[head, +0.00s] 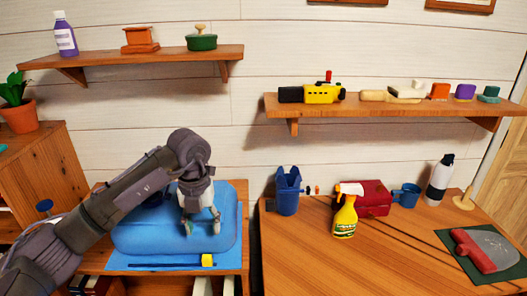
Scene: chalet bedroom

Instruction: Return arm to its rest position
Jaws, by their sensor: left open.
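My left arm reaches in from the lower left of the head view. Its left gripper (202,226) points down in front of a blue rounded case-like object (128,238). The fingers are apart and nothing shows between them. I cannot tell whether the fingertips touch the blue object. My arm hides part of it. My right gripper does not show.
A wooden shelf (130,62) hangs above my arm, and another shelf (390,106) hangs at the right. A yellow spray bottle (345,218), a red box (375,198) and a blue container (287,193) stand on the right desk (330,268). A potted plant (18,115) stands left.

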